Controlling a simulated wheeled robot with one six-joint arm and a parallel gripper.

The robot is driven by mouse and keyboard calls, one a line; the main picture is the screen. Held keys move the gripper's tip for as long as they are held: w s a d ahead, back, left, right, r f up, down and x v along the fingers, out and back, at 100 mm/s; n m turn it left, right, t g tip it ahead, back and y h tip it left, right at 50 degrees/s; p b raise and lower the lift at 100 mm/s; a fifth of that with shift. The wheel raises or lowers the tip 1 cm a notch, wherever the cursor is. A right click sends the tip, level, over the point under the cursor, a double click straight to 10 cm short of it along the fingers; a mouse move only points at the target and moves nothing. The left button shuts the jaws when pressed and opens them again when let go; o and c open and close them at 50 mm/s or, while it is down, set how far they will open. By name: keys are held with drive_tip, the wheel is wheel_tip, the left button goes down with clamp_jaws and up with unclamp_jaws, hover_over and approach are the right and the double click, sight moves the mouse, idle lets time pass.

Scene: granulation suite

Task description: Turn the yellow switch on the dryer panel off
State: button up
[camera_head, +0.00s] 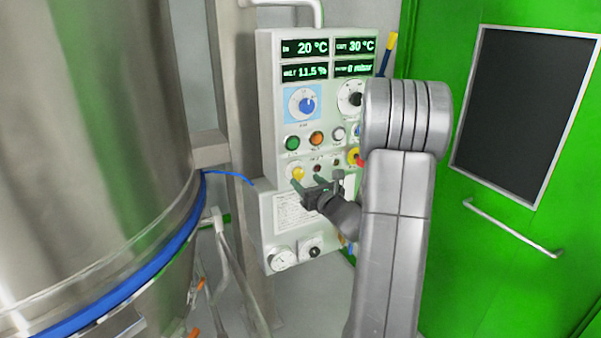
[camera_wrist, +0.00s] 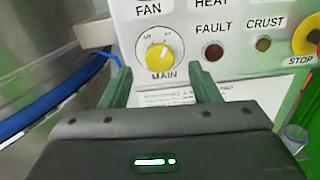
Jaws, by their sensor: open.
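The yellow switch (camera_wrist: 160,58) is a round knob on a white dial labelled MAIN on the dryer panel (camera_wrist: 240,22). In the head view the yellow switch (camera_head: 297,173) sits at the lower left of the light grey panel (camera_head: 266,120), below the green button. My gripper (camera_head: 311,182) is in front of the panel, close to the switch. In the wrist view its two green fingers (camera_wrist: 160,86) stand apart, left and right below the knob, with nothing between them. I cannot tell exactly how far the fingertips are from the panel. The knob's exact pointing direction is unclear.
FAULT (camera_wrist: 213,51) and CRUST (camera_wrist: 263,44) lamps are right of the switch, then a red and yellow STOP button (camera_wrist: 309,37). A blue dial (camera_head: 303,104) and several buttons are above. A large steel vessel (camera_head: 85,120) stands left, a green door (camera_head: 500,200) right.

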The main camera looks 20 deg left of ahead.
sight(300, 175)
drive_tip(key=p+x, duration=0.1)
drive_tip(key=x, duration=0.3)
drive_tip(key=shift+w+a, duration=0.25)
drive_tip(key=shift+a, duration=0.05)
drive_tip(key=c, duration=1)
